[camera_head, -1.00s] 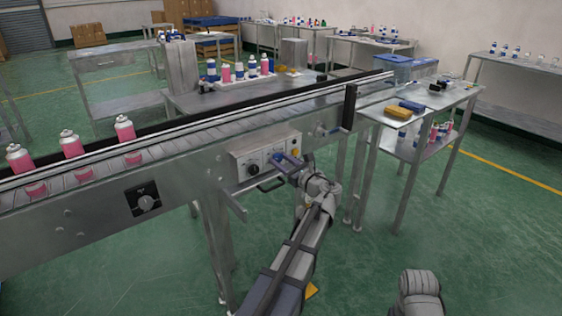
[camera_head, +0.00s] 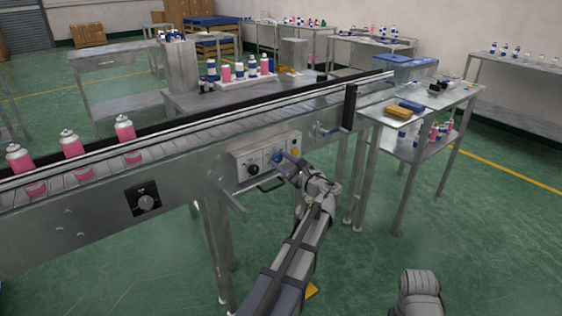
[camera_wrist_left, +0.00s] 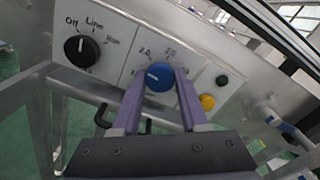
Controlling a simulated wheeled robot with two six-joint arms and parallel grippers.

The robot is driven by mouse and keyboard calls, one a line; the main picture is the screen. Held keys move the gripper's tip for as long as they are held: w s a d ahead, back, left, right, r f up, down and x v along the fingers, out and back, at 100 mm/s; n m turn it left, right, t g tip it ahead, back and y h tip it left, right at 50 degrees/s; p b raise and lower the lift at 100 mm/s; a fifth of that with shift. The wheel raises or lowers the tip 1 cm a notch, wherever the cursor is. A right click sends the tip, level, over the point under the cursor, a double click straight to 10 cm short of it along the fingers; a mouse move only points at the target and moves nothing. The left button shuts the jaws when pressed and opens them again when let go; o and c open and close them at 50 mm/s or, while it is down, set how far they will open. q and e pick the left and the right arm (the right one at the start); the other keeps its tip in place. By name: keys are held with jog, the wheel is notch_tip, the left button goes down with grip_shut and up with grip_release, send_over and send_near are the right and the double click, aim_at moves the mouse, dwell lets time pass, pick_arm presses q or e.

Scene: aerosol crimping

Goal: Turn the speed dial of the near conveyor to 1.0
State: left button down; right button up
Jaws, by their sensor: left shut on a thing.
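The near conveyor's control panel (camera_head: 245,164) is on the front side of the conveyor. In the left wrist view its blue speed dial (camera_wrist_left: 159,77) sits between marks that read about 2.0 and 3.0 above it; lower marks are hidden by the fingers. A pale pointer mark on the dial seems to face left, but I cannot read its exact value. My left gripper (camera_head: 279,160) is at the panel, and its two purple fingers are shut on the blue dial from both sides. My right gripper is out of view; only a grey part of my right arm shows at the bottom.
A black Off/Line selector knob (camera_wrist_left: 82,49) is left of the dial. A black handle sits below the panel. Pink cans (camera_head: 72,144) stand on the conveyor. A side table (camera_head: 462,96) is at right.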

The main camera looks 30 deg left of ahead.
pick_arm(q)
jog(key=n, duration=0.3)
jog(key=shift+n, duration=2.1)
jog(key=shift+s, duration=0.1)
jog(key=shift+c, duration=2.1)
grip_release()
jog(key=v, duration=0.8)
